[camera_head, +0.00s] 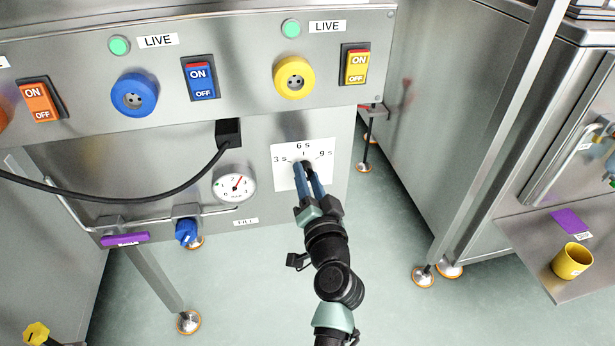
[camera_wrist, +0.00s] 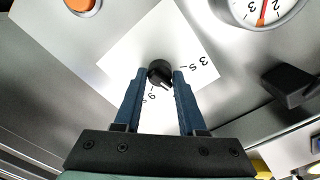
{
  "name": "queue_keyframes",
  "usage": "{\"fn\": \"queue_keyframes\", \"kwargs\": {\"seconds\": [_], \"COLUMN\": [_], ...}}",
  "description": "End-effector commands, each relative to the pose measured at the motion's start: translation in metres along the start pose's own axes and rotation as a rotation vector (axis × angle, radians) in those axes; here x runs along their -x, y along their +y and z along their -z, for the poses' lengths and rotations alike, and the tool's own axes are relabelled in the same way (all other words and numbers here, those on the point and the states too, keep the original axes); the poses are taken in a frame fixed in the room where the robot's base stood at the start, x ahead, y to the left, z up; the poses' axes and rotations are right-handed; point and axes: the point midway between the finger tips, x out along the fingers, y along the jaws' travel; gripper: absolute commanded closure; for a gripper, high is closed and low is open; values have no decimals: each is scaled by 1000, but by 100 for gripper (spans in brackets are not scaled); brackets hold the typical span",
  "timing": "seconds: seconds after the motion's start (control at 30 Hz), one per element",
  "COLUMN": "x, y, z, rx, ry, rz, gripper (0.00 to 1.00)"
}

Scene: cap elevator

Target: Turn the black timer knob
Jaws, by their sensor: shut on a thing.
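The black timer knob (camera_wrist: 160,70) sits in the middle of a white dial card (camera_head: 288,152) on the steel front panel. The card is marked 3 s, 6 s and 9 s. My gripper (camera_head: 304,171) reaches the card from below in the head view. Its two blue fingers (camera_wrist: 159,77) are shut on the knob, one on each side. In the head view the fingers cover most of the knob.
A round gauge (camera_head: 234,185) and a black plug box with a cable (camera_head: 228,132) are left of the card. Above are a yellow socket (camera_head: 294,77) and a yellow switch (camera_head: 356,66). A blue valve knob (camera_head: 186,231) is lower left.

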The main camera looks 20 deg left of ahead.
Motion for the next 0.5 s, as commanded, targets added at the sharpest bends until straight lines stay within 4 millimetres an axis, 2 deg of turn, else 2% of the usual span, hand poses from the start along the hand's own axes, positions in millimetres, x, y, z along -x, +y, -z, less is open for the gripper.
{"fn": "queue_keyframes", "kwargs": {"seconds": [0.5], "x": [1], "y": [2], "z": [0], "rx": [-494], "ry": [1], "rz": [-4], "gripper": [100]}}
